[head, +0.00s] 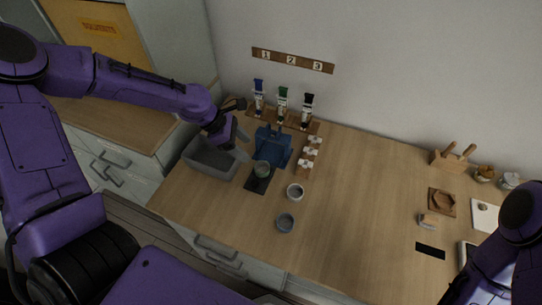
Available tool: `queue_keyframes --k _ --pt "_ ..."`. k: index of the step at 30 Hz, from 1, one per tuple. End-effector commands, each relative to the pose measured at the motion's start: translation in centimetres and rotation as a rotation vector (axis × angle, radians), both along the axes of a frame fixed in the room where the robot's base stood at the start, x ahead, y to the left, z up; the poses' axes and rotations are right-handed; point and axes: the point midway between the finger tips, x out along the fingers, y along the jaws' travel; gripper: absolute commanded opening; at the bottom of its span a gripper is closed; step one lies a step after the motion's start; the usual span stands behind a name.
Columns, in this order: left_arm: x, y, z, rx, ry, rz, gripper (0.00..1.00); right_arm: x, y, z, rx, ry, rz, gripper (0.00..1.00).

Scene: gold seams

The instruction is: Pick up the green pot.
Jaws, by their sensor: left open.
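A small grey-green pot (262,168) stands on a dark square mat (258,184) on the wooden worktop, in front of a blue stand (272,146). It looks like the green pot, though its colour is dull. My left gripper (240,147) is open, up and to the left of this pot, above the grey bin's right side. It is apart from the pot, and its fingers are small and dark here. My right arm shows at the lower right, but its gripper is out of view.
A grey bin (208,169) stands left of the mat. Bottles in a rack (296,123) and small white items (311,152) stand behind. The worktop's middle right is clear.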

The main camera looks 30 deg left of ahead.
Motion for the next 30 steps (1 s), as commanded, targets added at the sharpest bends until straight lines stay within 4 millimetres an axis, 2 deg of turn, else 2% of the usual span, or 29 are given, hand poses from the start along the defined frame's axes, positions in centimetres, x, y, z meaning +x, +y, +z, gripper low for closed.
queue_keyframes --k 7,13,19,23,29,30 --pt "0.8 -2.2 -3.6 -0.001 0.004 -0.006 0.65 -0.1 0.0 -0.2 0.000 0.002 0.000 0.81" --pt "1.4 -3.0 -5.5 -0.002 0.006 -0.004 0.65 -0.1 0.0 0.0 0.000 0.002 0.000 0.81" --pt "1.9 -3.9 -8.4 -0.001 0.006 -0.002 0.65 0.0 0.0 0.3 0.001 0.001 0.000 0.81" --pt "2.2 -4.4 -9.2 0.000 0.003 -0.001 0.65 0.0 0.0 0.3 0.000 0.001 0.000 0.81" --pt "2.3 -4.5 -9.2 -0.001 0.002 -0.001 0.65 -0.1 0.0 0.3 0.000 0.001 0.000 0.81" --pt "2.3 -4.5 -9.2 -0.001 0.002 -0.001 0.55 -0.1 0.0 0.3 0.000 0.001 0.000 0.81"
